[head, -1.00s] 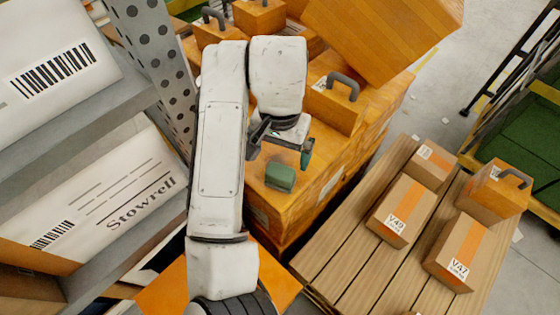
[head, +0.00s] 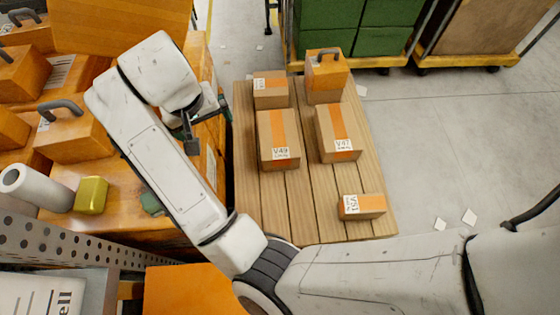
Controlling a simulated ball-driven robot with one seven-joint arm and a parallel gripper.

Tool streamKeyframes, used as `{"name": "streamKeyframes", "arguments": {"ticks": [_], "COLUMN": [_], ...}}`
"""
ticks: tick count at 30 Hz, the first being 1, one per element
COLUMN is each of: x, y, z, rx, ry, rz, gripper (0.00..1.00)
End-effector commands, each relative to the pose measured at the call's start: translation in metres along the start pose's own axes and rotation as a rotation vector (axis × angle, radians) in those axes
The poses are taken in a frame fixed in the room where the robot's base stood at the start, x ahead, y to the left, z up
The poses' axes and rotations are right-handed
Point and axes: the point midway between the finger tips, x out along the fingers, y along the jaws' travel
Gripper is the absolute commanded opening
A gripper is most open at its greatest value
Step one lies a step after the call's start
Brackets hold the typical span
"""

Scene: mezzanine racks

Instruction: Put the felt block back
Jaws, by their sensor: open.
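A dark green block (head: 152,203), which looks like the felt block, lies on the orange-brown wooden top (head: 120,207) at left. My forearm hides part of it. My gripper (head: 206,124) is open and empty. It hangs near the right edge of the wooden stack, above and right of the green block in the picture and apart from it.
A yellow block (head: 91,195) and a white roll (head: 38,188) lie left of the green block. Handled orange boxes (head: 75,132) stand behind them. A slatted pallet (head: 310,190) with several cartons (head: 278,140) lies right. Grey floor (head: 450,130) beyond is mostly clear.

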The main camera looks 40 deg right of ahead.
Motion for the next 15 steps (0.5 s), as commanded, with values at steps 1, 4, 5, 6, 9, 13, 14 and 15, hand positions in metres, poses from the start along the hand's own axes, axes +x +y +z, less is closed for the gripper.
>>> {"name": "streamKeyframes", "arguments": {"ticks": [1,4,5,6,9,13,14,15], "x": [0.014,0.036,0.042,0.051,0.07,0.094,0.099,0.105], "y": [0.032,0.08,0.094,0.111,0.148,0.186,0.193,0.201], "z": [-0.002,0.002,0.005,0.011,0.033,0.077,0.089,0.106], "rx": [-0.002,-0.028,-0.039,-0.055,-0.101,-0.165,-0.178,-0.197], "ry": [0.025,0.062,0.069,0.077,0.079,0.054,0.045,0.031], "rz": [0.032,0.068,0.077,0.088,0.103,0.097,0.092,0.08], "gripper": [1.0,1.0,1.0,1.0,1.0,1.0,1.0,1.0]}}
